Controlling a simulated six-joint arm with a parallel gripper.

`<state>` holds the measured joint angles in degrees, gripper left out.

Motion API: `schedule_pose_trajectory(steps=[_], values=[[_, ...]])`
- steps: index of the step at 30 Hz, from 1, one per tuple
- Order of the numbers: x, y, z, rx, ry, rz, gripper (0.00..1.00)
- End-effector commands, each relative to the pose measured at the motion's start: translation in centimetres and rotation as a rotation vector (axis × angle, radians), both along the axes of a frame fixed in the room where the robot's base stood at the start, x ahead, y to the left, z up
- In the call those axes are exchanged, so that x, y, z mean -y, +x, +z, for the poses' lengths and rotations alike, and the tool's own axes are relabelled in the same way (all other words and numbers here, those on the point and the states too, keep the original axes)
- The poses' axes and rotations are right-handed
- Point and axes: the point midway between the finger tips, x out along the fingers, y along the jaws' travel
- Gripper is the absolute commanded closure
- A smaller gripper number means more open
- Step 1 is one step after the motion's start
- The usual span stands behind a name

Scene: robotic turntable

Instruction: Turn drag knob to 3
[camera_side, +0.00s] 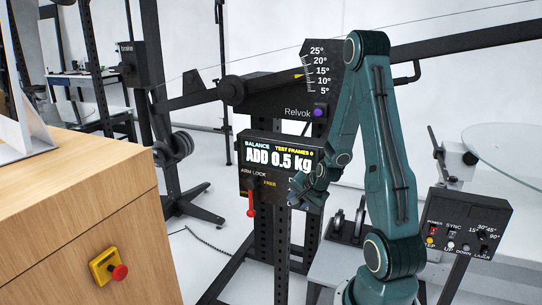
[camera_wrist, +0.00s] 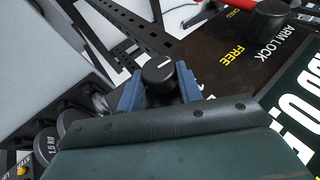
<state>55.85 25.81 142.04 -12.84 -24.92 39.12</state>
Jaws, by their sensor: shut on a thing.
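The drag knob (camera_wrist: 159,77) is a round black knob with a short white mark on its top face. In the wrist view it sits between the two blue fingers of my gripper (camera_wrist: 158,87), which is shut on it. The printing around the knob is mostly covered by my gripper, so I cannot read its setting. In the side view my gripper (camera_side: 298,194) is at the lower right of the black balance panel (camera_side: 246,163). There it hides the knob and most of its label.
The panel's display (camera_side: 277,156) reads "ADD 0.5 kg". A red arm lock lever (camera_side: 251,204) hangs left of my gripper, by the word "FREE". A switch box (camera_side: 466,222) stands at the right. A wooden cabinet (camera_side: 75,215) with a red button (camera_side: 119,272) is at the left.

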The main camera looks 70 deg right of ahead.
Motion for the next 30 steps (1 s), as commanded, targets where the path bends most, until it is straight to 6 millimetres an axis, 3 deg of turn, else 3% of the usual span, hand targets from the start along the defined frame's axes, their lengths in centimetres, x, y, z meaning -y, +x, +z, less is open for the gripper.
schedule_pose_trajectory(steps=[16,17,19,30], values=[[-0.29,-0.10,-0.20,0.063,0.008,-0.001,0.87],[-0.29,-0.10,-0.20,0.063,0.008,-0.001,0.59],[-0.25,-0.10,-0.18,0.064,0.007,-0.001,0.45],[-0.12,-0.15,-0.01,0.064,0.002,-0.003,0.43]])
